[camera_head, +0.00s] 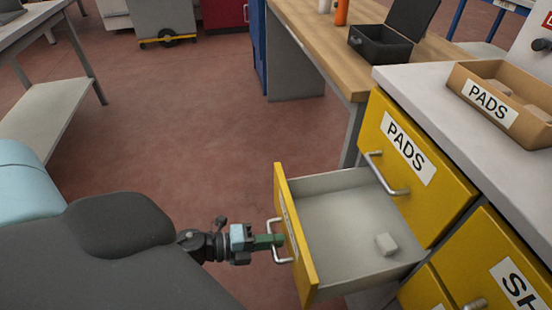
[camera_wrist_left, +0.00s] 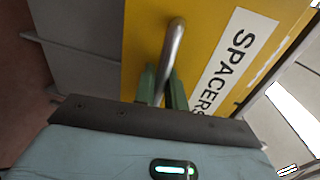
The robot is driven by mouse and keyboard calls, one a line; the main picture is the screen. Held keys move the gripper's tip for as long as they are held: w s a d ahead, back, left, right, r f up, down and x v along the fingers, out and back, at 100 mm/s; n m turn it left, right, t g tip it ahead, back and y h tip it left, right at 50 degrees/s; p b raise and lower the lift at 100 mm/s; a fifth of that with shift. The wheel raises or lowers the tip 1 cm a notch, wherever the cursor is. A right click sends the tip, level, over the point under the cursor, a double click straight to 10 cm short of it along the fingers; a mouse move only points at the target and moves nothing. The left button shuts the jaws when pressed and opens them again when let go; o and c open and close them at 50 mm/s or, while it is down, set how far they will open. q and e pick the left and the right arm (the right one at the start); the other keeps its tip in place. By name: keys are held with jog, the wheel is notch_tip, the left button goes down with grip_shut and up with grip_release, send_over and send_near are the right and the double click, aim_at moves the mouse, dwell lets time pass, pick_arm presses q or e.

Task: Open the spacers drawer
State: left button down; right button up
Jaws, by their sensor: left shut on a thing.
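The spacers drawer (camera_head: 350,222) is pulled well out of the yellow cabinet, and its grey inside shows in the head view. A small pale block (camera_head: 386,244) lies on its floor. The yellow front carries a white SPACERS label (camera_wrist_left: 232,65) in the left wrist view. My left gripper (camera_head: 272,241) is shut on the drawer's metal handle (camera_head: 278,226); the handle also shows between the green fingers in the left wrist view (camera_wrist_left: 172,52). My right gripper is in neither view.
A closed PADS drawer (camera_head: 415,160) with its own handle sits above and right of the open one. A PADS tray (camera_head: 495,100) rests on the grey cabinet top. A wooden bench (camera_head: 340,45) stands behind. Red floor left of the drawer is clear.

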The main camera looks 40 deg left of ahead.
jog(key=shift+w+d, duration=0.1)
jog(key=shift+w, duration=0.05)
pick_arm(q)
jog(key=c, duration=1.5)
grip_release()
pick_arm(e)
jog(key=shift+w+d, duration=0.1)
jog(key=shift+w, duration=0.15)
pick_arm(q)
jog(key=shift+v, duration=3.9)
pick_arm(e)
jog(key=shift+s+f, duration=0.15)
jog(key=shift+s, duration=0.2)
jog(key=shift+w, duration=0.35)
